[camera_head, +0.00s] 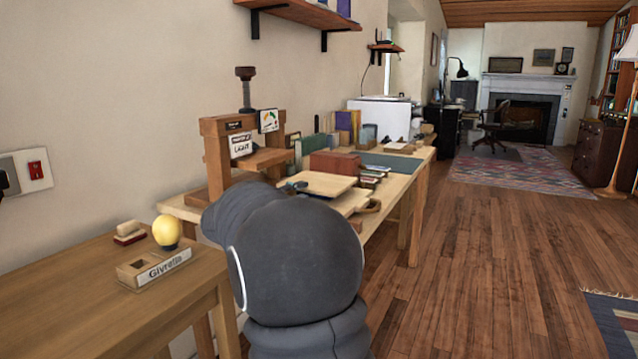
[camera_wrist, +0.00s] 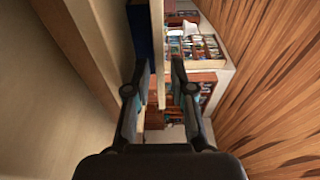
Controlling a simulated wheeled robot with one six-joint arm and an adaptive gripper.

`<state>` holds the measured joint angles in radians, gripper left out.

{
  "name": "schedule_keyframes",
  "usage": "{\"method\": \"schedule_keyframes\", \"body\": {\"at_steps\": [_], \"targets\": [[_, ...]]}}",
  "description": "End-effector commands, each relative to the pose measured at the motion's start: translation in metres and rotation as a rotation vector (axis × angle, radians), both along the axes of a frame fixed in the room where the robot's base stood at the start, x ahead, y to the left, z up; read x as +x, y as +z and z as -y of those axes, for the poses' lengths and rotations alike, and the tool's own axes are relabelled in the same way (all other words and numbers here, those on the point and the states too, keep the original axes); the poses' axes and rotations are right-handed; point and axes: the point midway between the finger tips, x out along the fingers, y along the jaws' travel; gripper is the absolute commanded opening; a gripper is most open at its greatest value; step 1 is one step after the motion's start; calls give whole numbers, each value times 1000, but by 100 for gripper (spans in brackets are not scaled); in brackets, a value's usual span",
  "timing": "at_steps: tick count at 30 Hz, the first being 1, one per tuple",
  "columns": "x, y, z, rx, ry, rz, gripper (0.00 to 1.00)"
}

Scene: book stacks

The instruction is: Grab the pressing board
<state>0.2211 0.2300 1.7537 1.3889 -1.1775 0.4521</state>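A pale flat wooden board (camera_head: 322,184), which looks like the pressing board, lies on the long workbench just beyond my arm. More pale wood (camera_head: 352,202) shows below and beside it, partly hidden by my arm. My gripper (camera_wrist: 158,70) is hidden behind my arm in the head view. In the wrist view its two fingers are apart. A thin pale board edge (camera_wrist: 157,40) runs between them, nearer the left finger, with a gap to the right finger. I cannot tell whether the left finger touches it.
A wooden book press (camera_head: 242,150) stands at the workbench's back left. A reddish-brown block (camera_head: 335,163) and a green mat (camera_head: 392,164) lie beyond the board. A nearer table (camera_head: 90,300) holds a yellow bulb-shaped object (camera_head: 166,231). The floor to the right (camera_head: 480,270) is clear.

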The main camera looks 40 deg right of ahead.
Motion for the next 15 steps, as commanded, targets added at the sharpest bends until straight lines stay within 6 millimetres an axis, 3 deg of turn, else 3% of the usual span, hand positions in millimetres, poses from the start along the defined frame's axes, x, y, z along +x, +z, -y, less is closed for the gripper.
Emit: {"method": "schedule_keyframes", "body": {"at_steps": [6,13,14,15], "targets": [[5,0,29,0,-3,0,23],[6,0,31,0,0,0,23],[6,0,31,0,0,0,20],[6,0,31,0,0,0,10]]}}
